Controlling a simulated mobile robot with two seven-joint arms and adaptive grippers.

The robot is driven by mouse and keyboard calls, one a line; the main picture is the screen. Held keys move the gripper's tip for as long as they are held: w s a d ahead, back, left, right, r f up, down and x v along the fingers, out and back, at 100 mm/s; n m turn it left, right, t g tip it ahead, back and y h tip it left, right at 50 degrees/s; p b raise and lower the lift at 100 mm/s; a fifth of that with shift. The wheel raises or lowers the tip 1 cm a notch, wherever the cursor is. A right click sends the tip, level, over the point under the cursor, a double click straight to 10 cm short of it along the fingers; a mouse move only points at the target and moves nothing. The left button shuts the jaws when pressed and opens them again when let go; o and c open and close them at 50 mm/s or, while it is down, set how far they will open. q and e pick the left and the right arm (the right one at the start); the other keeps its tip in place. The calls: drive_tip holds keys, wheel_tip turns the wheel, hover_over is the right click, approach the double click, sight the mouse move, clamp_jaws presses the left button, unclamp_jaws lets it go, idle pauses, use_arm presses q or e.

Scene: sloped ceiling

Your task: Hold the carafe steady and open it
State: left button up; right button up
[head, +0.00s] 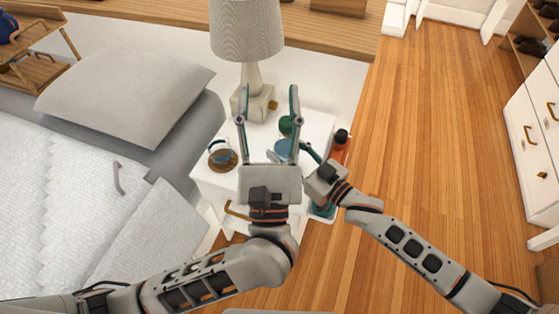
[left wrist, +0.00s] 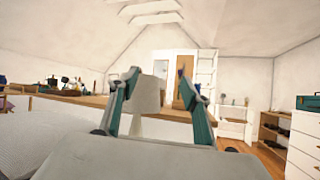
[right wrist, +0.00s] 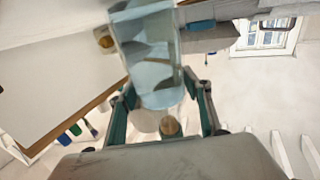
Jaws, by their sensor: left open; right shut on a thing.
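The carafe (head: 283,147) is clear with light blue in it and stands on the white nightstand (head: 219,182). A dark green round piece (head: 286,126) shows just above its blue body; I cannot tell for sure that it is the carafe's lid. My right gripper (head: 305,150) is shut on the carafe from the right; the right wrist view shows the carafe (right wrist: 155,75) between its fingers. My left gripper (head: 267,92) is open and empty, above the nightstand, its fingers on either side of the lamp base in the picture. Its palm partly hides the nightstand.
A lamp (head: 247,32) stands at the back of the nightstand and shows between the left fingers in the left wrist view (left wrist: 148,95). A glass vessel with a brown round piece (head: 222,158) stands at left, a red bottle (head: 340,146) at right. A bed (head: 90,190) lies left.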

use_arm(q)
wheel_tip(320, 180, down, 7)
drive_tip(key=g+h, duration=0.1)
drive_tip(key=g, duration=0.2)
drive_tip(key=g+h, duration=0.2)
drive_tip(key=g, duration=0.2)
approach(288, 120)
drive_tip(key=shift+m, duration=0.3)
drive_tip(key=w, duration=0.3)
drive_tip(key=w+f, duration=0.1)
drive_tip(key=w, duration=0.2)
drive_tip(key=w+d, duration=0.1)
drive_tip(key=w, duration=0.2)
drive_tip(key=shift+w+d+f, duration=0.1)
drive_tip(key=shift+w+f, duration=0.3)
drive_tip(key=c, duration=1.4)
clamp_jaws()
drive_tip(key=shift+r, duration=0.15)
drive_tip(key=shift+r, duration=0.95)
